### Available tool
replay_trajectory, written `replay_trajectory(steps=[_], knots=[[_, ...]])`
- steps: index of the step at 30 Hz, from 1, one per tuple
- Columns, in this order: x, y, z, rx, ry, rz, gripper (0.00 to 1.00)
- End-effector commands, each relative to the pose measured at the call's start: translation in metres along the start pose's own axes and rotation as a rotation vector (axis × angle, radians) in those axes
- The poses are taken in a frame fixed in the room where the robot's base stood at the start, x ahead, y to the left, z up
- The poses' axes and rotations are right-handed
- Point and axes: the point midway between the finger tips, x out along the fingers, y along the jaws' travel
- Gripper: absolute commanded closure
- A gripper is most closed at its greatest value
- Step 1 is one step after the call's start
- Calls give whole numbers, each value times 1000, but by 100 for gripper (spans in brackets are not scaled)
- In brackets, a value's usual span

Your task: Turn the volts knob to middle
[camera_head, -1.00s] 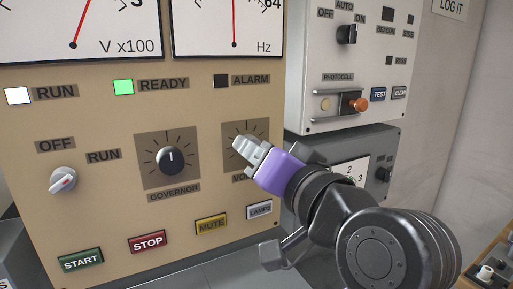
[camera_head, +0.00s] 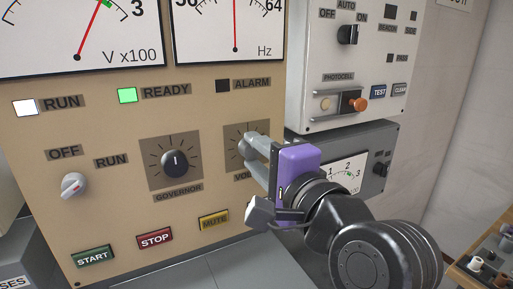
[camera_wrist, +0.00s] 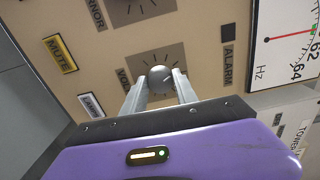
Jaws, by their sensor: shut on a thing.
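The volts knob (camera_wrist: 160,77) is a round dark knob on a grey dial plate in the tan panel. In the wrist view it sits between the two fingertips of my gripper (camera_wrist: 160,85), which is shut on it. A light pointer mark on the knob is small and its exact angle is hard to tell. In the head view my gripper (camera_head: 250,147) reaches the volts dial plate (camera_head: 236,131) from the right, and the fingers hide most of the knob. The VOLTS label is partly covered.
The governor knob (camera_head: 175,163) is left of the volts dial. The mute button (camera_head: 214,220) and stop button (camera_head: 155,238) are below. The ready lamp (camera_head: 127,95) is lit green. A grey unit (camera_head: 380,150) with a small meter stands close behind my wrist at right.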

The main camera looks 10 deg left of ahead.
Motion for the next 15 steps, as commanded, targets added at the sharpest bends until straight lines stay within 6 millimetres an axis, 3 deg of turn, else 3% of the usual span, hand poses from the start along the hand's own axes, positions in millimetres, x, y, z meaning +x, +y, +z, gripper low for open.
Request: replay_trajectory(steps=[15], knots=[[0,1,-1,348,3,4,100]])
